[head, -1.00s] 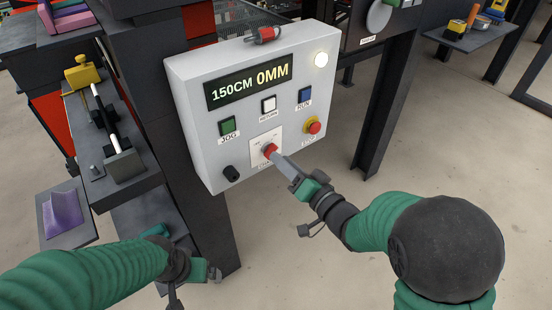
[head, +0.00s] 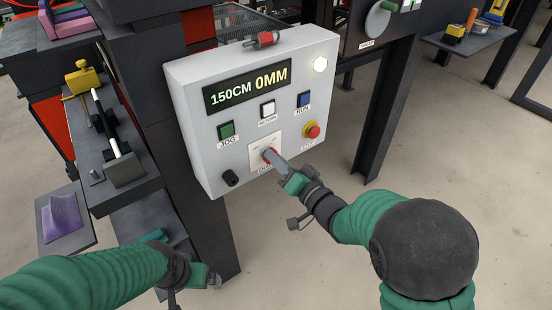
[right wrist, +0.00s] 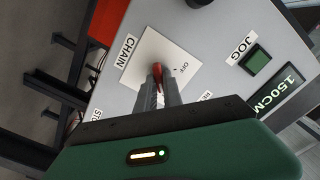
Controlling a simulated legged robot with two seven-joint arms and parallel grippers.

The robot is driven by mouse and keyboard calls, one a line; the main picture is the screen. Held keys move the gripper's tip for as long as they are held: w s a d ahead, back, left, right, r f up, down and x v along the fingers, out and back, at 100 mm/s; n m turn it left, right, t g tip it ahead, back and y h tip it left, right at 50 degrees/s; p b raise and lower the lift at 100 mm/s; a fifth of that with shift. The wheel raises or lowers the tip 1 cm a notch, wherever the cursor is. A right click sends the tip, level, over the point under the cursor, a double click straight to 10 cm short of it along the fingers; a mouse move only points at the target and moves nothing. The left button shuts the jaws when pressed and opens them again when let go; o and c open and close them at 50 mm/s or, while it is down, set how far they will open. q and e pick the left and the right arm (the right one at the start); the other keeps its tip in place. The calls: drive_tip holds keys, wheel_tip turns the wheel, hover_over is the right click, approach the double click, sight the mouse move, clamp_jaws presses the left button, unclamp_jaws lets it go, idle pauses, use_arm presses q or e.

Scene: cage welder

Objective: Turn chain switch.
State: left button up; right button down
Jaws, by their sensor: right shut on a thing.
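The chain switch is a small red knob (right wrist: 127,53) on a white square plate (head: 256,156) at the lower middle of the grey control panel. The plate also shows in the right wrist view (right wrist: 150,49), with CHAIN beside it and OFF printed on it. My right gripper (head: 275,158) is shut on the knob, its two fingers pointing at the plate in the right wrist view (right wrist: 159,73). The fingers hide part of the knob and plate. My left gripper (head: 212,281) hangs low at the left, away from the panel; its jaw opening is unclear.
Around the switch are a green JOG button (head: 226,131), white RETURN button (head: 267,109), blue RUN button (head: 304,100), red stop button (head: 312,131) and black knob (head: 231,178). A display (head: 250,84) reads 150CM 0MM. A dark post (head: 384,110) stands right of the panel.

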drive_tip(key=shift+f+n, duration=0.1)
drive_tip(key=shift+n, duration=0.2)
drive_tip(key=shift+s+a+f+n+b, duration=0.1)
drive_tip(key=shift+n+b, duration=1.25)
drive_tip(key=shift+n, duration=1.5)
drive_tip(key=shift+s+a+f+n+b, duration=0.1)
drive_tip(key=shift+n+b, duration=1.2)
drive_tip(key=shift+n, duration=1.6)
drive_tip(key=shift+s+a+n+b, duration=0.1)
drive_tip(key=shift+n+b, duration=1.25)
drive_tip(key=shift+n, duration=1.5)
drive_tip(key=c, duration=1.5)
unclamp_jaws()
drive_tip(key=shift+r, duration=0.1)
drive_tip(key=shift+w, duration=0.1)
drive_tip(key=shift+r, duration=0.1)
